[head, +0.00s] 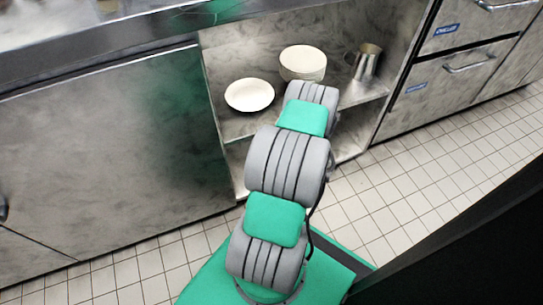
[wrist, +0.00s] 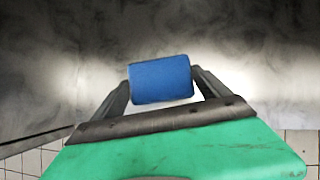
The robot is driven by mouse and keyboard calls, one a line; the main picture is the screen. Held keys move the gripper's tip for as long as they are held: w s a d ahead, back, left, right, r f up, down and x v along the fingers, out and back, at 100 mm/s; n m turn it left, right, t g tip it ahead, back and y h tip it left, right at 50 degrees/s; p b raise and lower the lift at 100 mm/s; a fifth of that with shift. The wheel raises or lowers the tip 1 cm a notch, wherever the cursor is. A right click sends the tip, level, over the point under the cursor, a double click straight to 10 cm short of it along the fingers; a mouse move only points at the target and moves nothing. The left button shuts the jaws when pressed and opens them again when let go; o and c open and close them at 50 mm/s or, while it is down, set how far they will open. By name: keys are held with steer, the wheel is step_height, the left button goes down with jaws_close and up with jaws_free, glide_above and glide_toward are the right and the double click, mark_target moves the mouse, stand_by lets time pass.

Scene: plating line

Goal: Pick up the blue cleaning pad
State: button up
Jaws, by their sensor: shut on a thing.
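The blue cleaning pad (wrist: 161,80) shows in the wrist view as a small blue block with rounded edges. My gripper (wrist: 161,88) is shut on it, with one dark finger at its left side and one at its right. Behind the pad is a blurred grey metal surface, and the pad appears clear of it. In the head view my arm extends toward the open shelf unit, and the gripper and the pad are hidden there.
An open steel shelf (head: 237,127) holds a white plate (head: 249,95), a white bowl (head: 303,63) and a metal jug (head: 367,61). A closed cabinet panel (head: 100,150) is on the left and drawers (head: 450,85) are on the right. Tiled floor (head: 430,170) is clear at the right.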

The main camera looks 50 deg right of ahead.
steer(key=s+a+p, duration=0.2)
steer(key=s, duration=0.5)
steer(key=s+a+p, duration=0.1)
steer(key=s+a, duration=0.2)
steer(key=s, duration=0.5)
steer(key=shift+a+p, duration=0.15)
steer(key=shift+p, duration=0.25)
steer(key=o, duration=0.8)
steer(key=c, duration=0.7)
